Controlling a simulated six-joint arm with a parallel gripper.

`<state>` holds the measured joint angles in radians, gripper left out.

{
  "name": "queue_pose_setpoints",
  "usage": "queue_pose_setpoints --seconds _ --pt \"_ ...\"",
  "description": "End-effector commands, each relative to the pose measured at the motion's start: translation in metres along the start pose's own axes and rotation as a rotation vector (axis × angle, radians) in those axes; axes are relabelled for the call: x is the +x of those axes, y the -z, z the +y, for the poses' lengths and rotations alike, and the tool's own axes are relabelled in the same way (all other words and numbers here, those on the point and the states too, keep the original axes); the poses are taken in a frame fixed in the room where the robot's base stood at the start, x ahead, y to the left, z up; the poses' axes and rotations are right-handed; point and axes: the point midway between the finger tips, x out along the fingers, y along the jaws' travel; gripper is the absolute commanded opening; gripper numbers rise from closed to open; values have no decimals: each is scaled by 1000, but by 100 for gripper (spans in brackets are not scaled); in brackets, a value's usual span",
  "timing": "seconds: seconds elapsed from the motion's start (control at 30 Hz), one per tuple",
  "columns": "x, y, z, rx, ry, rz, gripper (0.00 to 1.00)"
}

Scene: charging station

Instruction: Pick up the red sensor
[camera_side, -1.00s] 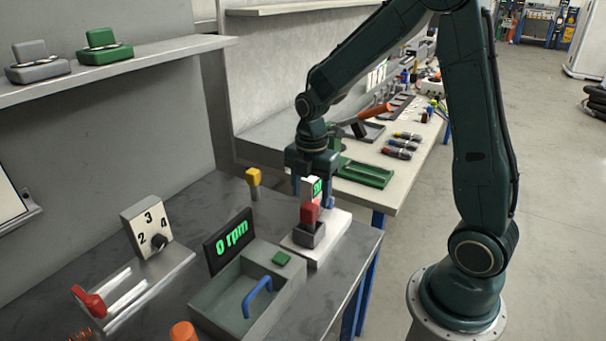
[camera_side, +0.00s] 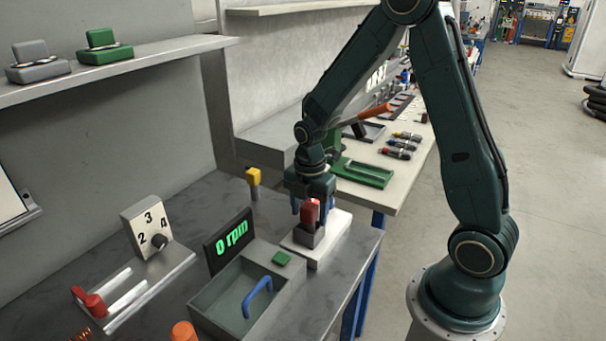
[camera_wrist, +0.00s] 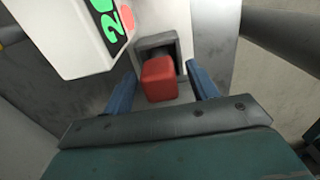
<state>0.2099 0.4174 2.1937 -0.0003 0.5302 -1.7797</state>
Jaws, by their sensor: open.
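The red sensor (camera_side: 312,209) is a small red block standing in a dark grey socket (camera_side: 308,236) on a white base (camera_side: 331,232). In the wrist view the red sensor (camera_wrist: 159,79) lies between the two blue fingers, with a visible gap on each side. My gripper (camera_side: 312,206) is open and lowered around the sensor, pointing down. It also shows in the wrist view (camera_wrist: 162,90). A white display with green digits (camera_wrist: 103,22) stands close by at the upper left of the wrist view; in the side view my gripper hides most of it.
A grey bin with a blue handle (camera_side: 258,293), an rpm display (camera_side: 228,240) and a yellow-topped post (camera_side: 253,177) stand left of the base. A numbered dial (camera_side: 150,229) is farther left. A second bench (camera_side: 385,200) with tools lies behind.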

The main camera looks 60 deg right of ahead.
Motion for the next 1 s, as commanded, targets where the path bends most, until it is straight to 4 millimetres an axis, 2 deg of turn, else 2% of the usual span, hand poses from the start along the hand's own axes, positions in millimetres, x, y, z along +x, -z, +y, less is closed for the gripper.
queue_pose_setpoints --seconds 0.47,0.57,0.73,0.8,1.0 --pt "0 0 0 0 0 0 58" --pt "0 0 0 0 0 0 42" --pt "0 0 0 0 0 0 9" --pt "0 0 0 0 0 0 6" --pt "0 0 0 0 0 0 6"
